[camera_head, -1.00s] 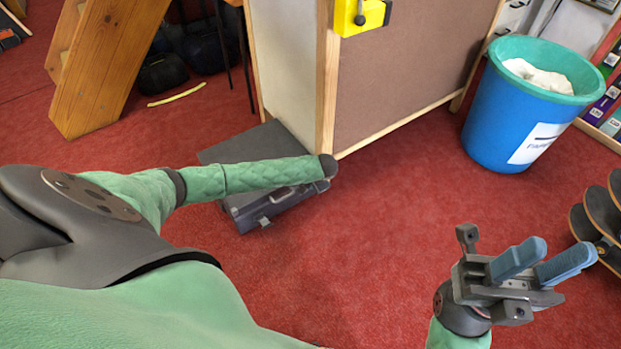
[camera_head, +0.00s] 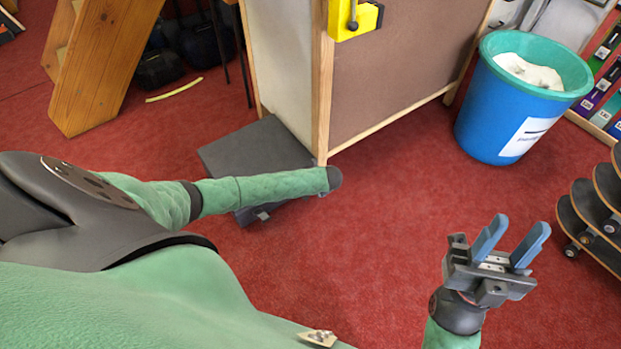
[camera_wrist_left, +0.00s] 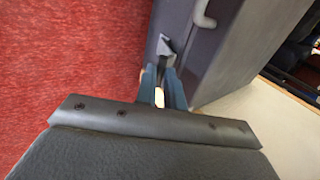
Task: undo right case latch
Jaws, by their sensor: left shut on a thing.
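The dark grey case (camera_head: 255,146) lies on the red floor against the cabinet corner, partly covered by my left arm. One latch (camera_head: 262,215) shows on its front edge, below my arm. In the left wrist view, the case wall (camera_wrist_left: 215,65) rises beside my left gripper (camera_wrist_left: 166,78), whose blue fingers are shut on another latch (camera_wrist_left: 165,48), apparently the right one. The case handle (camera_wrist_left: 204,14) is just beyond. My left fingers are hidden in the head view. My right gripper (camera_head: 511,238) is open and empty above the floor at right.
A wooden-framed cabinet (camera_head: 400,85) with a yellow clamp (camera_head: 352,18) stands right behind the case. A blue bin (camera_head: 510,115) and stacked skateboards (camera_head: 590,215) stand at the right. A wooden stand (camera_head: 105,70) is at the left. Red floor is clear in the middle.

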